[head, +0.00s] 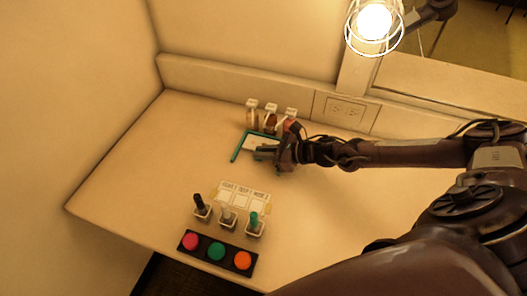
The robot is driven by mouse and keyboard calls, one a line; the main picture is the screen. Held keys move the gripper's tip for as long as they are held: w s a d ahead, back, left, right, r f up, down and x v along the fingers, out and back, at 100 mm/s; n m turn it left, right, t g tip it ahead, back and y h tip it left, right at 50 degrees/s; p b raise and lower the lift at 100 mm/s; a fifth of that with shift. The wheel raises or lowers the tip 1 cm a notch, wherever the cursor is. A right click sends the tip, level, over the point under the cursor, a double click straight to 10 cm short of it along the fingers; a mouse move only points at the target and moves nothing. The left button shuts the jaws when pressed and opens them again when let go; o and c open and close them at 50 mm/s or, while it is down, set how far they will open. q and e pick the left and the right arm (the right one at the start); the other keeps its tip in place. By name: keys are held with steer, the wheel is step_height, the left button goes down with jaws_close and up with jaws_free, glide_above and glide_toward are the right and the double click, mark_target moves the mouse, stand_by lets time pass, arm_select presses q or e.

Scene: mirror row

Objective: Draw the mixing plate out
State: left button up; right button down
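The mixing plate (259,143) looks like a pale flat panel with a teal edge around it. It lies toward the back of the table, in front of several small bottles. My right gripper (268,152) reaches in from the right, low at the plate's right front side, and covers part of it. Its fingers are small and dark against the teal edging. I cannot tell whether they are open, shut or touching the plate. My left gripper is not in view.
Small bottles (251,113) stand behind the plate by the back wall. Nearer are a white labelled card (242,197), several white holders with brushes (227,216) and a black strip (217,265) with pink, green and orange discs. A caged lamp (374,22) hangs above. The table's left is clear.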

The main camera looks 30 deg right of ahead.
mark_target(256, 178)
steer(key=shift+s+a, duration=0.3)
steer(key=s+a+p, duration=0.1)
steer(key=s+a, duration=0.3)
steer(key=shift+a+p, duration=0.3)
steer(key=c, duration=1.4)
jaws_free()
steer(key=shift+c, duration=0.2)
steer(key=shift+d, duration=0.1)
steer(key=shift+b+v, duration=0.6)
steer(key=shift+v, duration=3.25)
steer(key=shift+s, duration=0.1)
